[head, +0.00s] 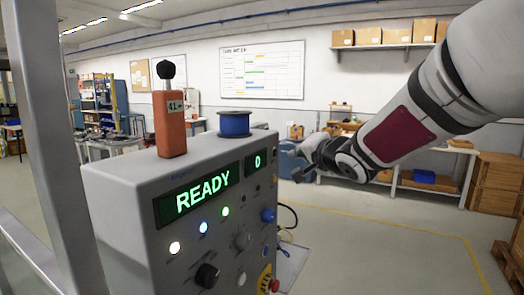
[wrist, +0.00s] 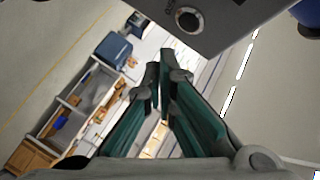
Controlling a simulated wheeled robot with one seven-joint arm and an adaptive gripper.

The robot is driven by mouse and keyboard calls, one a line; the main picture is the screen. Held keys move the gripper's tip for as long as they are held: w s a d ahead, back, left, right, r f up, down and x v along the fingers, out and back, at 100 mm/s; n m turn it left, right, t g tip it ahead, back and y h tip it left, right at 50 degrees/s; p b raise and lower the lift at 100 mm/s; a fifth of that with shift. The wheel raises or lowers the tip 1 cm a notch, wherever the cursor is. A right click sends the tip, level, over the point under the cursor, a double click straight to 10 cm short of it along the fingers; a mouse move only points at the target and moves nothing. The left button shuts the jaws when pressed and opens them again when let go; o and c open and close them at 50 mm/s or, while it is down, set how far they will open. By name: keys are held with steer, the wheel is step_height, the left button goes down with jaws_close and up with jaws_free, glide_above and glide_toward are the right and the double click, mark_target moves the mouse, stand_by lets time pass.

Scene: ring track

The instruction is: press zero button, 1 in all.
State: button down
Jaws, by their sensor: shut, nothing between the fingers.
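The grey control box (head: 125,225) stands at the left in the head view, with a green READY display (head: 195,196) and a smaller display showing 0 (head: 257,161). Its front has a blue button (head: 268,215), a small pale button (head: 241,279) and a red button on yellow (head: 274,285). I cannot read any label that tells which is the zero button. My gripper (head: 297,160) is right of the box, apart from it. In the wrist view my gripper (wrist: 160,68) is shut and empty, below a grey surface with a dark round part in a pale ring (wrist: 188,20).
An orange handheld device (head: 170,124) and a blue spool (head: 234,124) stand on the box. Black and grey knobs (head: 207,276) and three lit lamps share its front. Shelving (head: 435,185) stands behind my arm.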

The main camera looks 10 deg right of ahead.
steer(key=shift+s+d+p, duration=0.35)
steer(key=shift+s+d, duration=0.1)
steer(key=shift+d, duration=0.2)
steer(key=shift+s+d+p, duration=0.3)
steer(key=shift+s+d, duration=0.15)
steer(key=shift+d, duration=0.15)
steer(key=s+d+f+n+g+h, duration=0.1)
steer(key=s+d+n+g+h, duration=0.25)
steer(key=s, duration=1.35)
steer(key=s+a+f+n+g, duration=0.2)
steer(key=s+f+n+g, duration=0.1)
steer(key=s, duration=0.7)
steer(key=s+a+f+n+g, duration=0.3)
steer(key=s+f, duration=0.1)
steer(key=s, duration=0.6)
steer(key=shift+a+f+y, duration=0.2)
steer(key=shift+y, duration=0.25)
steer(key=shift+a, duration=0.1)
